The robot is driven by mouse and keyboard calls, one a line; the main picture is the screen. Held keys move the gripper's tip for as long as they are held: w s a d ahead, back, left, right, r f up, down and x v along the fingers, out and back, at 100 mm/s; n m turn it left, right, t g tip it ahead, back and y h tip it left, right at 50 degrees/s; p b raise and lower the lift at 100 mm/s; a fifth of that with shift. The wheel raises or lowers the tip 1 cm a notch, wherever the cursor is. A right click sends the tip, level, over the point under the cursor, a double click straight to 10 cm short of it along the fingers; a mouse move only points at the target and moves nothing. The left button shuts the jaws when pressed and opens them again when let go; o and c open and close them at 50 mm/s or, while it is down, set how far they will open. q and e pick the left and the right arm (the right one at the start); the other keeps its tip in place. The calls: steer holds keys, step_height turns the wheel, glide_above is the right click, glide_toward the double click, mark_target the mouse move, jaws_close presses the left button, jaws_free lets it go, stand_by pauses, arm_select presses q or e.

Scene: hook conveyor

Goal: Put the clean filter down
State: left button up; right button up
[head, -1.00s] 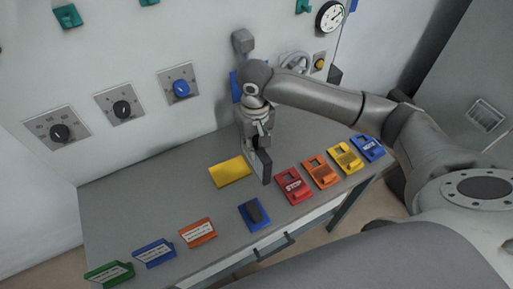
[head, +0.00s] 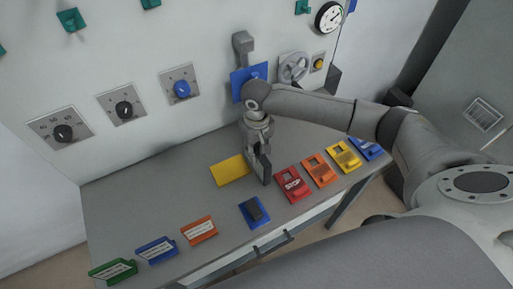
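My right gripper (head: 257,150) points down over the grey table, just right of a flat yellow plate (head: 231,171). A dark grey upright slab (head: 265,169), which looks like the clean filter, is between its fingers. The fingers appear shut on it, though they are small and partly hidden. The slab's lower edge is close to the table; I cannot tell whether it touches. A blue holder (head: 262,221) with a dark block on it lies in front of the gripper. My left gripper is not in view.
A row of red (head: 292,185), orange (head: 320,171), yellow and blue blocks lies to the right. Orange (head: 199,230), blue and green labelled plates lie at front left. A wall panel with knobs and a blue plate (head: 249,77) stands behind. The table's back left (head: 140,190) is clear.

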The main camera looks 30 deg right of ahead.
steer(key=shift+o, duration=1.3)
steer(key=shift+r, duration=0.1)
